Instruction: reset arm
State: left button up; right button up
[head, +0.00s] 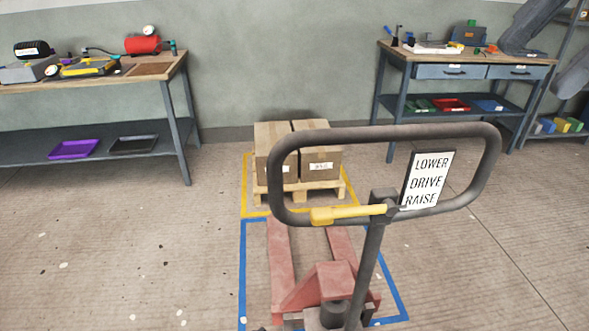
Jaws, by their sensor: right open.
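My right arm comes in at the upper right corner as dark grey links, high up in front of the right workbench and shelf. My left gripper is not in view.
A red pallet jack (325,284) stands close in front, its dark looped handle (487,170) rising before me. Behind it, boxes (321,163) sit on a wooden pallet (327,190). Workbenches stand left (110,82) and right (398,56). Floor (120,240) at left is open.

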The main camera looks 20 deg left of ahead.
dwell(0.3)
jog(key=s+a+f+m+g+y, duration=0.2)
jog(key=a+f+m+g+y, duration=0.5)
jog(key=a+y, duration=0.4)
jog(key=w+d+f+n+t+h, duration=0.3)
jog(key=d+f+n+t, duration=0.3)
jog(key=f+n+t, duration=0.85)
jog(key=w+d+f+n+t+h, duration=0.3)
jog(key=d+f+n+t, duration=0.7)
jog(key=n, duration=0.8)
jog(key=s+d+f+m+g+h, duration=0.2)
jog(key=s+f+m, duration=0.4)
jog(key=f, duration=0.5)
jog(key=s+d+f+m+g+h, duration=0.3)
jog(key=s+f+m+h, duration=0.3)
jog(key=s+f, duration=0.4)
jog(key=shift+s+f+m+g, duration=0.35)
jog(key=shift+f+g, duration=0.4)
jog(key=shift+f, duration=0.2)
